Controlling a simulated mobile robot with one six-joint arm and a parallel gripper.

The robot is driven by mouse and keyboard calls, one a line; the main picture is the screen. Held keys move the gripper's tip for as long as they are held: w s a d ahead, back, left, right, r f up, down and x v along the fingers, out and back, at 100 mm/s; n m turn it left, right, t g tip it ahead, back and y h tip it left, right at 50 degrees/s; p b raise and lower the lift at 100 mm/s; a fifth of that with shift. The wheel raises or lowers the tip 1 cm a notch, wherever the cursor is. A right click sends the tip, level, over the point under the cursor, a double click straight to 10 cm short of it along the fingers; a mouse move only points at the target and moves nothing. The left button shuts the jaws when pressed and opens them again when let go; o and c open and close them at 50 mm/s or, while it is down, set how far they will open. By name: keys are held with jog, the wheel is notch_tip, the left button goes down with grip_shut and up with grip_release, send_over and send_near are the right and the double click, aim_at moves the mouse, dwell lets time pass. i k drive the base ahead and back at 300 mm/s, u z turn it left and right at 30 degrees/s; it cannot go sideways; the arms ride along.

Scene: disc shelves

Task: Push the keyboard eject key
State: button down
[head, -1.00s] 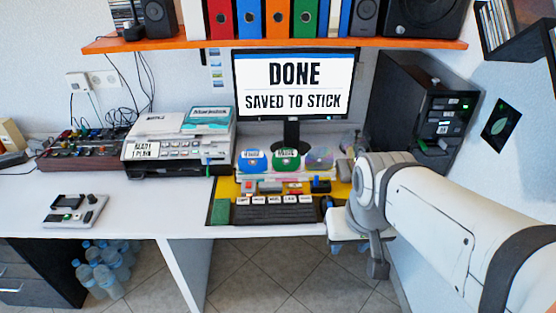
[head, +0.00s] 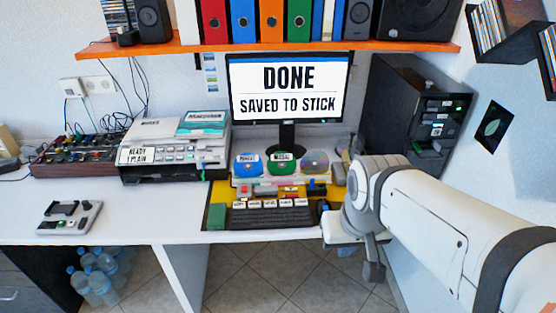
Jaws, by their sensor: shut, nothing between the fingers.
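The dark keyboard (head: 268,218) lies on the yellow mat (head: 220,190) at the front of the desk, below the monitor. A row of white labelled keys (head: 270,204) runs along its back edge. Their lettering is too small to read, so I cannot tell which is the eject key. The monitor (head: 288,90) reads "DONE / SAVED TO STICK". My arm reaches in from the right and its wrist hangs at the desk's front edge, right of the keyboard. My gripper's fingers do not show; nothing of mine is seen touching the keys.
Blue, green and clear disc cases (head: 282,163) stand behind the keyboard. A black computer tower (head: 420,110) is at the right, a printer-like machine (head: 175,148) at the left. An orange shelf (head: 200,47) spans above. The desk's front left holds a small grey device (head: 70,217).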

aim_at(283, 203)
jog(key=u, duration=2)
jog(key=i, duration=0.95)
jog(key=z, duration=2.6)
